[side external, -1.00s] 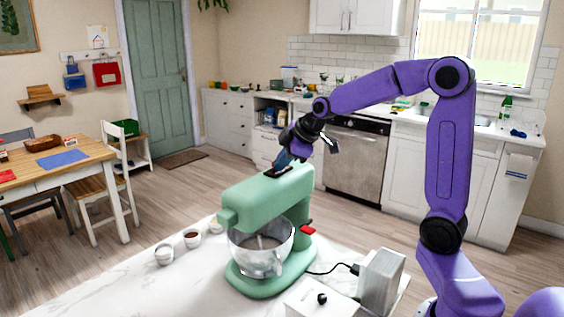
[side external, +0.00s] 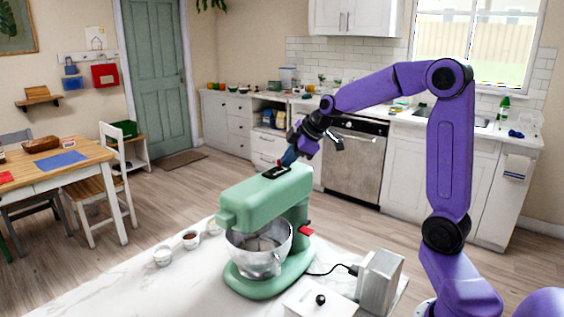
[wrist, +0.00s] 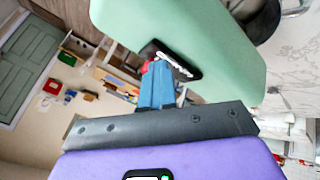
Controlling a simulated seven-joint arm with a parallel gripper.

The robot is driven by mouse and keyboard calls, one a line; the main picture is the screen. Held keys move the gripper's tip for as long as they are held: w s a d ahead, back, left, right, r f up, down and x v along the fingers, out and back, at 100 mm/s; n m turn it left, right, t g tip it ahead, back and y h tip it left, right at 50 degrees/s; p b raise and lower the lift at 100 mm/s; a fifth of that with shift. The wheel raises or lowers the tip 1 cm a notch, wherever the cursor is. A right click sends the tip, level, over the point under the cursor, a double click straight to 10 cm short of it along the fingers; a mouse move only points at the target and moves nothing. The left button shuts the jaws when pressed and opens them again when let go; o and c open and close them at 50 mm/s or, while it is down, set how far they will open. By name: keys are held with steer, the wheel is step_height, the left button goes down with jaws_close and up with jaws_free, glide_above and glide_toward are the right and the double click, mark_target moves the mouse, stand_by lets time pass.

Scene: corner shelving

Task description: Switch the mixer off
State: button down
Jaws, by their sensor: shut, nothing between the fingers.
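The green stand mixer (side external: 262,205) stands upright on the white counter with a steel bowl (side external: 256,262) under its head. A black slot plate (side external: 275,172) with white marks is on top of the head; it also shows in the wrist view (wrist: 186,72). A small red knob (wrist: 147,67) shows at one end of the plate. My gripper (side external: 286,160) is shut and empty, its blue fingertips (wrist: 158,66) beside the knob at that end. I cannot tell whether they touch it. A red lever (side external: 306,230) sticks out low on the mixer's side. Whether the beater turns is unclear.
Several small bowls (side external: 190,238) stand left of the mixer.

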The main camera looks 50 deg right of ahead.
steer(key=shift+s, duration=0.1)
steer(key=s+a+r, duration=0.2)
steer(key=s+r, duration=0.6)
steer(key=s, duration=0.1)
steer(key=s+a+f+n+g+y, duration=0.1)
steer(key=s+a+f+g, duration=0.1)
steer(key=s+a+f, duration=0.4)
steer(key=s+a+f+g+y, duration=0.1)
steer(key=s+a+f+g, duration=0.15)
steer(key=a, duration=0.55)
steer(key=s+a+f+g+h, duration=0.1)
steer(key=s+f, duration=0.3)
steer(key=s, duration=0.4)
steer(key=s+a+f+n+g+h, duration=0.1)
steer(key=s+a+f, duration=0.1)
steer(key=s+f, duration=0.2)
steer(key=s, duration=0.3)
steer(key=shift+s+n+g, duration=0.3)
steer(key=shift+s+g, duration=0.05)
steer(key=shift+s, duration=0.05)
steer(key=shift+a+r, duration=0.1)
stand_by(1.0)
